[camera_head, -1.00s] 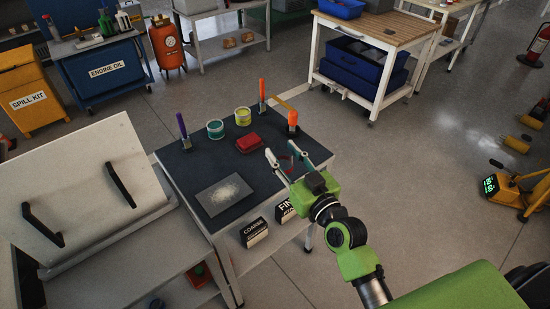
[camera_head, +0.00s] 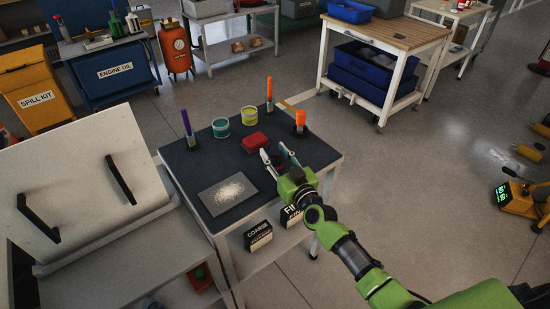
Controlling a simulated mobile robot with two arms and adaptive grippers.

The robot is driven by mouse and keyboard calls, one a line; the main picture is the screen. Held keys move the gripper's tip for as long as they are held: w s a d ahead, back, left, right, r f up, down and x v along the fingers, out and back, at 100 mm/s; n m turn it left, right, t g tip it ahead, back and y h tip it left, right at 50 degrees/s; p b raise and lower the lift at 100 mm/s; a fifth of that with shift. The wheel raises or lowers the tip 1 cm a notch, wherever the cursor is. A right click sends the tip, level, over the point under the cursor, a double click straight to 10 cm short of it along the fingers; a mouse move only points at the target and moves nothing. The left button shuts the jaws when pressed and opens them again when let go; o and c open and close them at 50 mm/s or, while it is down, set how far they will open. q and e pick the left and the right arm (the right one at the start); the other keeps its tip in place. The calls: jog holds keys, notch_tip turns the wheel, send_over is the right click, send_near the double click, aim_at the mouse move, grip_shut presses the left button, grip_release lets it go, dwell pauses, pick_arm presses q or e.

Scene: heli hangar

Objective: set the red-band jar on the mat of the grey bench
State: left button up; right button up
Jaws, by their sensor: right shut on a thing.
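My right gripper (camera_head: 274,152) reaches over the right part of the grey bench (camera_head: 329,165). Its fingers are shut around a small, mostly hidden thing with a hint of red (camera_head: 282,159), which fits the red-band jar. I cannot tell whether it touches the surface below. The bench top carries a dark mat (camera_head: 190,163). On the mat stand a teal-banded jar (camera_head: 221,128) and a yellow-banded jar (camera_head: 249,116), both apart from the gripper. My left gripper is not in view.
A red block (camera_head: 254,143) lies just beyond my fingers. Orange brushes (camera_head: 300,120), a purple brush (camera_head: 187,124) and a dusty grey sheet (camera_head: 228,194) are also on the bench. Boxes (camera_head: 258,236) sit below. A tilted white panel (camera_head: 85,175) stands left.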

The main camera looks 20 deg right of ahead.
jog(key=shift+f, duration=0.15)
jog(key=o, duration=1.1)
jog(key=shift+f, duration=0.1)
jog(key=shift+s, duration=0.15)
jog(key=s, duration=0.4)
jog(key=s+d, duration=0.1)
jog(key=s, duration=0.2)
jog(key=s+d, duration=0.1)
jog(key=s, duration=0.3)
jog(key=shift+s+p, duration=0.3)
jog(key=shift+p, duration=0.1)
